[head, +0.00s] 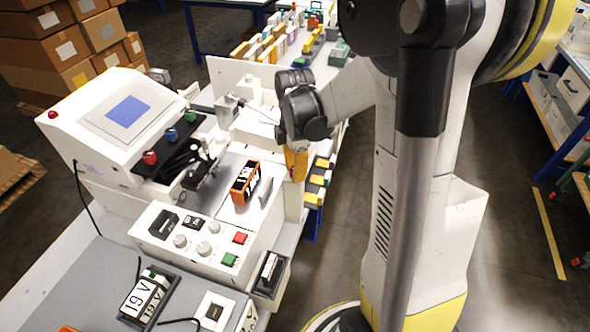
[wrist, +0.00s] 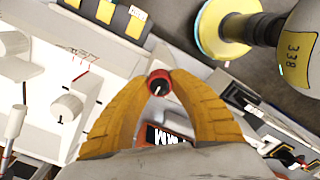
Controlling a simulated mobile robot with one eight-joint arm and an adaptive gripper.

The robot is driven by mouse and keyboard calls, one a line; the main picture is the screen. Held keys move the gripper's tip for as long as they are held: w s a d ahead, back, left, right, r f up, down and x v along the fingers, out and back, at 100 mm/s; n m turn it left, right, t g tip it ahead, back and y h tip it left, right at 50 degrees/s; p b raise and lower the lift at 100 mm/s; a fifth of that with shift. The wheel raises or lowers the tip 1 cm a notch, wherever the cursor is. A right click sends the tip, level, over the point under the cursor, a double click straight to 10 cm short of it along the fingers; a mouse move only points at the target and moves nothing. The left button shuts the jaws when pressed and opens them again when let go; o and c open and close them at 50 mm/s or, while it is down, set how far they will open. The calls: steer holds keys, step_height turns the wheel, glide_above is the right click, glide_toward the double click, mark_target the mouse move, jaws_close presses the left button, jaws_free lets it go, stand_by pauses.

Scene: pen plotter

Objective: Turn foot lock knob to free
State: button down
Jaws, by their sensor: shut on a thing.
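The foot lock knob (wrist: 158,82) shows in the wrist view as a small round knob, red around a dark centre with a short white mark. My gripper (wrist: 159,76) has its two yellow fingers closed around it, one fingertip on each side. In the head view, my gripper (head: 297,165) points down at the right edge of the white plotter machine (head: 225,207), above a white upright part. The knob is hidden there behind the fingers. I cannot read any label that gives the knob's setting.
An orange-rimmed black box (head: 245,182) stands just left of my gripper. A control panel (head: 190,240) with dials and red and green buttons is nearer. Yellow-topped bins (head: 318,175) hang close on the right. Open floor lies beyond my arm.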

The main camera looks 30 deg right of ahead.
steer(key=c, duration=1.1)
jaws_free()
step_height(320, 180, up, 12)
steer(key=s+a+f+m+t+b, duration=0.3)
steer(key=s+a+m+t, duration=0.4)
steer(key=s+a+m, duration=0.3)
steer(key=a+m+b, duration=0.1)
steer(key=a+m, duration=0.2)
steer(key=m, duration=0.2)
steer(key=shift+s+a, duration=0.2)
steer(key=shift+s, duration=0.2)
